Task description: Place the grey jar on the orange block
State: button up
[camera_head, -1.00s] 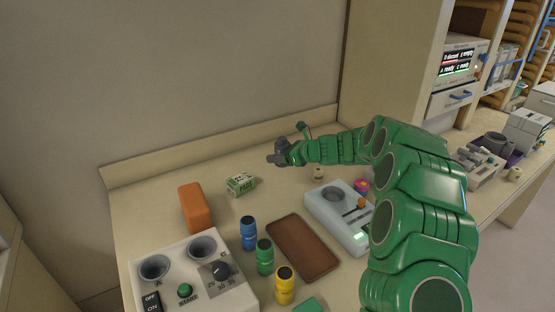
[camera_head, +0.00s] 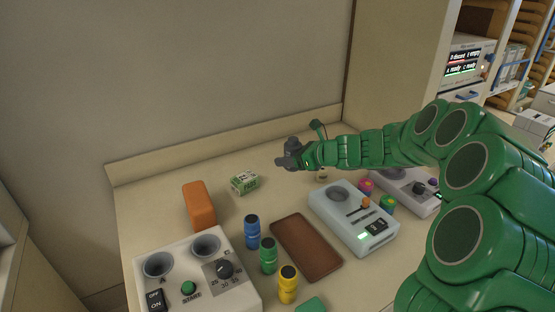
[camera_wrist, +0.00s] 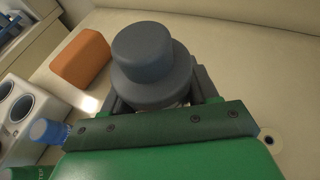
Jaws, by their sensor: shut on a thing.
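My gripper (camera_head: 284,163) is shut on the grey jar (camera_wrist: 142,58), which fills the top middle of the wrist view, upright between the fingers. In the head view the dark grey gripper and jar are small and hard to tell apart. They are above the back of the counter. The orange block (camera_head: 199,205) stands on the counter at the left, apart from the jar. In the wrist view the orange block (camera_wrist: 80,60) is left of the jar. Its top is bare.
A small green-and-white box (camera_head: 244,182) lies between block and gripper. A white two-well device (camera_head: 185,275), blue (camera_head: 252,232), green (camera_head: 268,256) and yellow (camera_head: 287,286) vials and a brown tray (camera_head: 306,246) are in front. A white device (camera_head: 352,216) stands right.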

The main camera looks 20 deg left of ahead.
jog(key=s+a+r+n+g, duration=0.3)
jog(key=s+a+r, duration=0.35)
jog(key=s, duration=0.65)
jog(key=s+a+r+n+g, duration=0.2)
jog(key=s+a+r+g, duration=0.1)
jog(key=s+a, duration=0.8)
send_over(192, 194)
jog(key=shift+s+d+f, duration=0.1)
jog(key=shift+f, duration=2.35)
jog(key=shift+s+d+f, duration=0.1)
jog(key=shift+f, duration=2.3)
jog(key=shift+w+a+f, duration=0.1)
jog(key=shift+a+f, duration=0.05)
jog(key=shift+f, duration=0.1)
jog(key=shift+f+y, duration=0.3)
jog(key=shift+f, duration=1.1)
jog(key=shift+f, duration=0.1)
jog(key=o, duration=1.1)
